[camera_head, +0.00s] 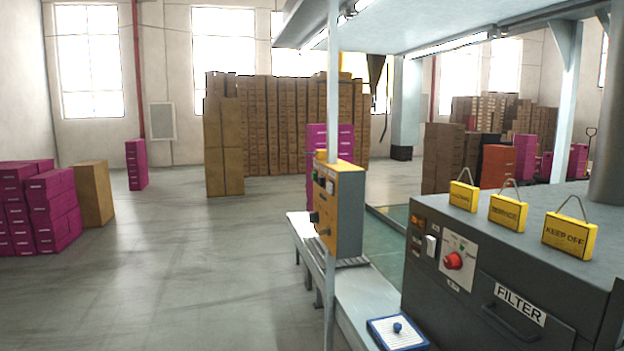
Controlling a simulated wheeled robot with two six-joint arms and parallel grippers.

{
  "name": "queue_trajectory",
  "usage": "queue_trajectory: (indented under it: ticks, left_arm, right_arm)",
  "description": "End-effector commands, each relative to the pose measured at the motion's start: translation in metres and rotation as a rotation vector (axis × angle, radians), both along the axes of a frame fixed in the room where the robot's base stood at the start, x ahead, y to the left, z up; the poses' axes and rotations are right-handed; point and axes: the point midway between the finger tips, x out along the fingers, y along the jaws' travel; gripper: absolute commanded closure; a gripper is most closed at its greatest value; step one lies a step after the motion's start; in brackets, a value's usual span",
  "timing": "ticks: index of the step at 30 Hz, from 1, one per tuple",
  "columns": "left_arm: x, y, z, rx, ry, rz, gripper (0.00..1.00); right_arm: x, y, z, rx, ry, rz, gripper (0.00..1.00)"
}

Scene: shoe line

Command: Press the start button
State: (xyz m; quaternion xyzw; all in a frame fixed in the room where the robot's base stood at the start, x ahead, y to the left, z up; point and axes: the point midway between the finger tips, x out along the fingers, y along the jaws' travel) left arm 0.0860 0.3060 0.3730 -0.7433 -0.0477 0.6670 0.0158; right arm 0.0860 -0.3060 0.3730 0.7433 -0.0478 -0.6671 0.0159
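A yellow-orange control box (347,210) is mounted on a pale vertical post to the right of centre. A grey machine cabinet on the right has a red round knob (453,261) on a white plate and a white switch (431,245). Neither of my grippers shows in the view.
A conveyor (352,290) runs below the control box. A blue-and-white block with a blue knob (397,328) sits at its near end. Yellow signs (508,211) stand on the grey cabinet (490,238). The floor (190,270) at left is open, with magenta boxes (50,210) beyond.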

Motion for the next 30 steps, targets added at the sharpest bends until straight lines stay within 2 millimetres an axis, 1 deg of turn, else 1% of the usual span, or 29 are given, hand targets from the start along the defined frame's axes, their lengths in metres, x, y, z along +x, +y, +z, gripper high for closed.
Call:
queue_trajectory:
  ticks: [1,6,9,30]
  left_arm:
    - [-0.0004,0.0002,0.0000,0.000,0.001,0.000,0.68]
    - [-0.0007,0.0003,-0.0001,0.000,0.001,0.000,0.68]
    - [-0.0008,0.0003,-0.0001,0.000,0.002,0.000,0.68]
    - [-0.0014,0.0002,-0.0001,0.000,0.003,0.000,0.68]
  right_arm:
    - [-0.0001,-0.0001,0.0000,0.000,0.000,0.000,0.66]
    - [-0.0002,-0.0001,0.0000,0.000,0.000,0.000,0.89]
    - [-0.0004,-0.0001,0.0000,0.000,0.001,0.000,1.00]
    - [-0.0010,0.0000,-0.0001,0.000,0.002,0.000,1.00]
